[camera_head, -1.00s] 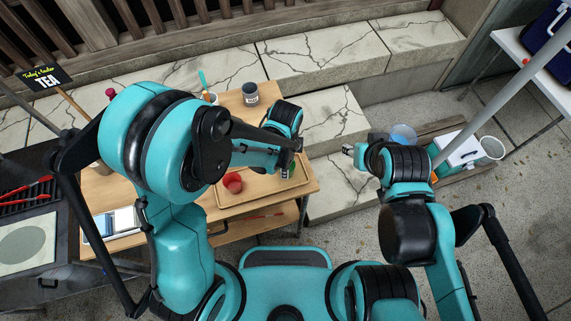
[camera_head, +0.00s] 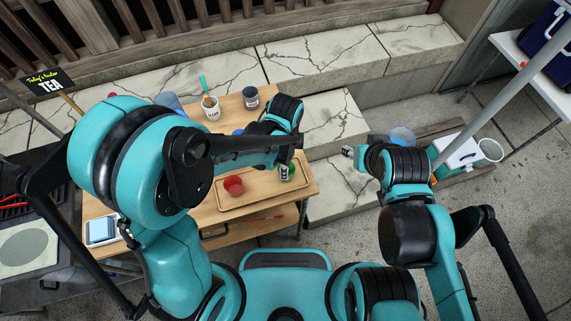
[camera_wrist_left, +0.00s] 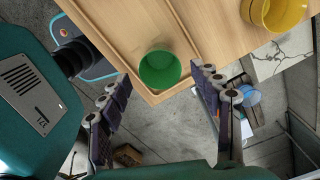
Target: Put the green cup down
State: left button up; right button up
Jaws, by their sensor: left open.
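The green cup (camera_head: 289,174) is at the right end of the wooden tray (camera_head: 222,206), partly hidden by my left gripper (camera_head: 284,170). In the left wrist view the green cup (camera_wrist_left: 160,71) shows its open mouth near a tray corner. My left gripper (camera_wrist_left: 163,82) is open, with a finger on either side of the cup's line and clear gaps between. The red cup (camera_head: 233,186) is on the same tray, to the left. My right gripper (camera_head: 349,151) is away to the right of the table; its fingers are too small to read.
A white cup (camera_head: 211,113) with a teal utensil and a grey can (camera_head: 251,95) stand at the back of the wooden table. A yellow cup (camera_wrist_left: 278,12) shows in the left wrist view. A white box (camera_head: 459,152) and a bucket (camera_head: 490,150) stand at the right.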

pick_arm(q)
notch_tip(320, 180, up, 8)
jog(key=p, duration=0.2)
jog(key=s+a+r+n+t, duration=0.2)
jog(key=a+r+n, duration=0.3)
jog(key=a+n, duration=0.4)
jog(key=s+a+r+n+t, duration=0.3)
jog(key=a+r+n+t, duration=0.2)
jog(key=a+n, duration=0.3)
jog(key=shift+a+n, duration=0.4)
jog(key=shift+n, duration=0.6)
jog(key=shift+s+f, duration=0.1)
jog(key=shift+f, duration=0.05)
notch_tip(320, 180, down, 10)
jog(key=b, duration=1)
